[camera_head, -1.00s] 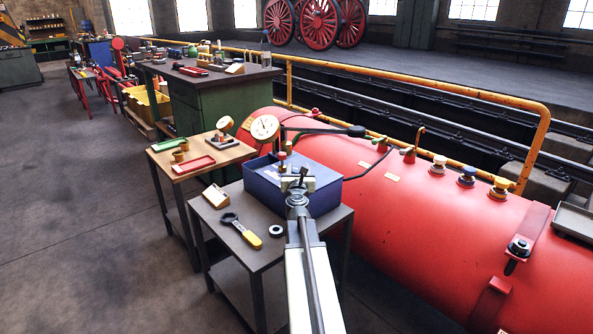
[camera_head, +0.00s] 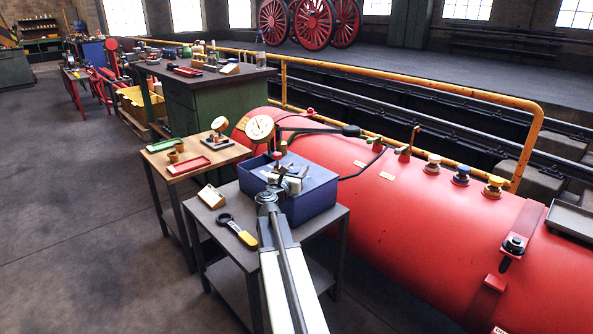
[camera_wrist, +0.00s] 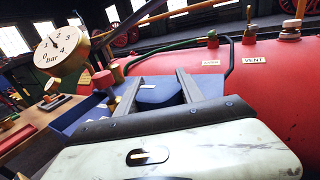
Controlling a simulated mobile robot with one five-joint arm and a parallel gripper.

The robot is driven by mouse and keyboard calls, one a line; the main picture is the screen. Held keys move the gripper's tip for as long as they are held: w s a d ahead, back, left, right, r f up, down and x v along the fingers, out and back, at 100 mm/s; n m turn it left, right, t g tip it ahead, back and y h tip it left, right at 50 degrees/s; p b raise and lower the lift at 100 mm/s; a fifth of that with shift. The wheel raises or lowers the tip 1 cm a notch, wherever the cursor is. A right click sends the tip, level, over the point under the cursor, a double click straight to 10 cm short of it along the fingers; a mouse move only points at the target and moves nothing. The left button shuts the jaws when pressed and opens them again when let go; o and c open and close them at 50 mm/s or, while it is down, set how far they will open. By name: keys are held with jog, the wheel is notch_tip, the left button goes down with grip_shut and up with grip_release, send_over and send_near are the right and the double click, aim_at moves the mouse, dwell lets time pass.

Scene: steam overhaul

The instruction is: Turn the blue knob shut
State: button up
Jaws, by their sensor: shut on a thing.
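The blue knob (camera_head: 461,175) stands on top of the red boiler (camera_head: 400,215), between a white knob (camera_head: 433,164) and a yellow knob (camera_head: 494,187). My gripper (camera_head: 287,177) is over the blue bin (camera_head: 312,198) on the near table, well left of the blue knob and apart from it. In the wrist view my two grey fingers (camera_wrist: 158,88) stand apart with a dark blue piece (camera_wrist: 158,95) between them, shut on it. I cannot tell clearly what this piece is. The blue knob is not visible in the wrist view.
A round pressure gauge (camera_head: 260,128) stands behind the bin. A yellow railing (camera_head: 420,85) runs behind the boiler. The floor at left (camera_head: 80,220) is clear.

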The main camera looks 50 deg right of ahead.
jog(key=o, duration=1.4)
jog(key=v, duration=0.8)
jog(key=shift+d, duration=0.1)
